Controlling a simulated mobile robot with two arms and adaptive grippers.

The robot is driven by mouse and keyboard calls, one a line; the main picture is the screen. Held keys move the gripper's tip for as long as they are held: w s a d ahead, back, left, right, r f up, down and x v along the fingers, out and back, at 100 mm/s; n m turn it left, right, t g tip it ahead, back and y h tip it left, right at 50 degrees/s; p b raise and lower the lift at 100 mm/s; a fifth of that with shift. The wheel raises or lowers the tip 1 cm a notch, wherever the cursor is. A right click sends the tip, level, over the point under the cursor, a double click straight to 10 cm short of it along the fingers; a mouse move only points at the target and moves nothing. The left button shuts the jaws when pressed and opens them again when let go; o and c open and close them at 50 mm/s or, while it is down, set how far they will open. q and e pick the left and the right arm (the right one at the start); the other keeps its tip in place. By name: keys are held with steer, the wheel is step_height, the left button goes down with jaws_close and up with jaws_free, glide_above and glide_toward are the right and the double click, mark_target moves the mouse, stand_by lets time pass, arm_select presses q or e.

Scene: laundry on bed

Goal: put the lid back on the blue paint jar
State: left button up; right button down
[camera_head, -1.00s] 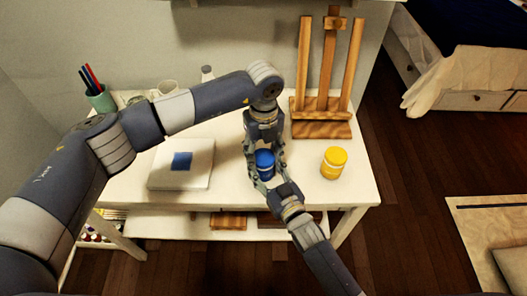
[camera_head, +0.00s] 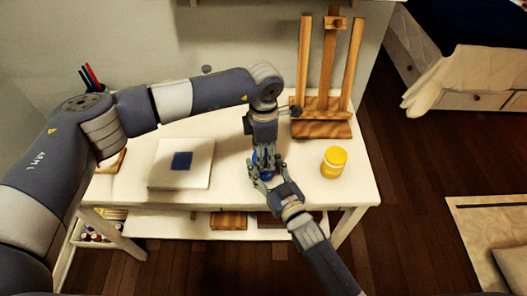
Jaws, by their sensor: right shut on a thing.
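The blue paint jar (camera_head: 263,160) stands on the white table in the middle, mostly hidden by both grippers. My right gripper (camera_head: 264,179) reaches in from the lower right and is shut on the jar's side. My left gripper (camera_head: 263,155) points straight down over the jar, its fingers drawn close together at the jar's top. I cannot tell whether they hold anything. The lid cannot be made out apart from the jar here.
A yellow paint jar (camera_head: 333,163) stands to the right, below the wooden easel (camera_head: 321,130). A white canvas (camera_head: 172,176) with a blue square lies to the left. Pens (camera_head: 90,77) show behind my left arm. The table (camera_head: 225,198) is clear in front of the canvas.

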arm_select(q)
steer(key=shift+m, duration=0.9)
steer(key=o, duration=1.2)
steer(key=shift+r, duration=2.3)
steer(key=shift+c, duration=0.5)
